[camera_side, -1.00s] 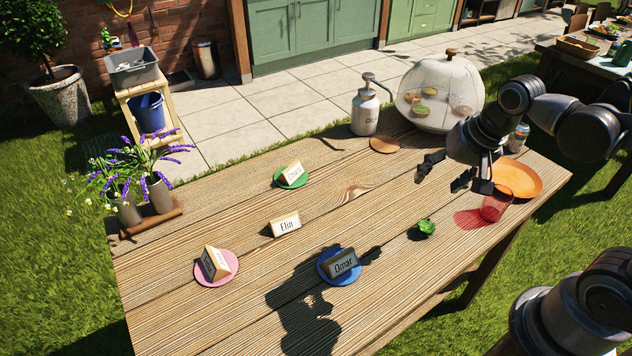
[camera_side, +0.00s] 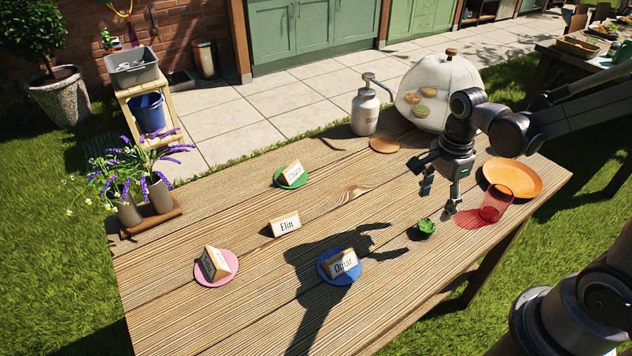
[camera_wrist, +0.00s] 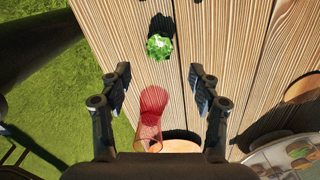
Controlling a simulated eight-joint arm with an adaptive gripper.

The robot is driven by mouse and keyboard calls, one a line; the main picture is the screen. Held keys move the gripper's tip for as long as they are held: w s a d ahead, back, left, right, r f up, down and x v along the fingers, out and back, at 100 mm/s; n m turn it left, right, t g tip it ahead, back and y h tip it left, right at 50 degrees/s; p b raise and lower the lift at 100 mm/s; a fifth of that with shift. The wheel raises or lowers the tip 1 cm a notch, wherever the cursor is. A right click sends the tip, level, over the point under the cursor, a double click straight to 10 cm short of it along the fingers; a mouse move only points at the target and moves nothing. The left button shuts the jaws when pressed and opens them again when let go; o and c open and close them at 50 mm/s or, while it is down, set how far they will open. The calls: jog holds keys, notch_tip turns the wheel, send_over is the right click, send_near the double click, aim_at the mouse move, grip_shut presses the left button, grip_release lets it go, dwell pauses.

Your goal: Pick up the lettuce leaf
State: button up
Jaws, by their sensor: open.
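The lettuce leaf (camera_side: 426,228) is a small, crinkled green piece lying on the wooden table near its right front edge. In the wrist view the lettuce leaf (camera_wrist: 159,47) lies beyond my fingertips, near the upper middle. My gripper (camera_side: 438,195) is open and empty, with its fingers pointing down above the table, beside the red glass. In the wrist view my gripper (camera_wrist: 160,82) has its two fingers wide apart. The leaf is not between them and nothing touches it.
A red see-through glass (camera_side: 496,204) stands close to my gripper, in front of an orange plate (camera_side: 526,174). Name cards, such as Omar's on a blue coaster (camera_side: 329,273), stand to the left.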

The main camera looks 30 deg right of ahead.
aim_at(427, 224)
jog(key=shift+a+f, duration=0.15)
jog(key=shift+f, duration=3.55)
jog(key=c, duration=0.9)
